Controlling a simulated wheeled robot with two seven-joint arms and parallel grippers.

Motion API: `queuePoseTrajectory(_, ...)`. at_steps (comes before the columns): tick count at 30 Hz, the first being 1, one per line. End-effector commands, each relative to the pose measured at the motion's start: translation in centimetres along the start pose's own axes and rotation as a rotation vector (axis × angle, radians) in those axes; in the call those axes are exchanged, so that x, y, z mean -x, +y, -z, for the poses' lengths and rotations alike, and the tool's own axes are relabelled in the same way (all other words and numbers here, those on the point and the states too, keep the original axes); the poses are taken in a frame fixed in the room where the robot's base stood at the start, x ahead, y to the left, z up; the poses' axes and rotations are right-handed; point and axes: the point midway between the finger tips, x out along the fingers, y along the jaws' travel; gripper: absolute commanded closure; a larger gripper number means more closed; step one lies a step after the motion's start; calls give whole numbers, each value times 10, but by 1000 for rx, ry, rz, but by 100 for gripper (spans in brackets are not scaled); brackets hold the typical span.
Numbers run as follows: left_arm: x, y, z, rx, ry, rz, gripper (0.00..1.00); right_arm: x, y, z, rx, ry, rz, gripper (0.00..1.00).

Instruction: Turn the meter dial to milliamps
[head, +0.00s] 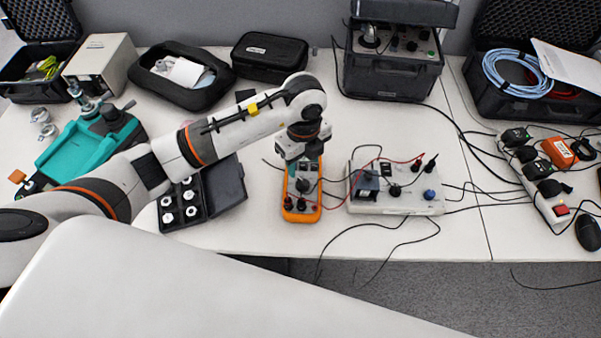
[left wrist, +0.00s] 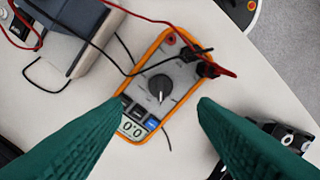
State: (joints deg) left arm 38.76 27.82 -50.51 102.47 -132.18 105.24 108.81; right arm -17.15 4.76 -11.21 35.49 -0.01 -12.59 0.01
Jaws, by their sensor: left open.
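The meter (head: 301,205) is orange with a grey face and lies flat on the table, below my left gripper (head: 304,155). In the left wrist view the meter (left wrist: 172,48) shows its round dark dial (left wrist: 161,88) with a light pointer mark, and a display reading what looks like 0.0. Red and black leads plug into its end. My left gripper also shows in the left wrist view (left wrist: 160,108), its two green fingers wide apart on either side of the meter's display end, with nothing between them. The dial's marked positions are too small to read. My right gripper is not seen.
A white control box (head: 395,190) with cables stands right of the meter. An open black case of white fittings (head: 200,200) lies to its left. A teal device (head: 85,150) is farther left. A power strip (head: 540,185) lies at right. Loose leads cross the table around the meter.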

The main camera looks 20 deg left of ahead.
Motion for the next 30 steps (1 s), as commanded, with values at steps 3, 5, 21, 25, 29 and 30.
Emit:
queuePoseTrajectory(3,-25,-2,0,0,-1,6,46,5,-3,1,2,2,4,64)
queuePoseTrajectory(5,-37,-2,0,0,0,6,46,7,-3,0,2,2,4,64)
queuePoseTrajectory(21,-82,0,0,-3,1,1,46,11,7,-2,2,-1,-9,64)
queuePoseTrajectory(25,-82,0,0,-3,1,1,46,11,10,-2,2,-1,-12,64)
queuePoseTrajectory(29,-82,0,0,-3,1,1,68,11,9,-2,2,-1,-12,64)
queuePoseTrajectory(30,-82,0,0,-3,1,1,74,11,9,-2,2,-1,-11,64)
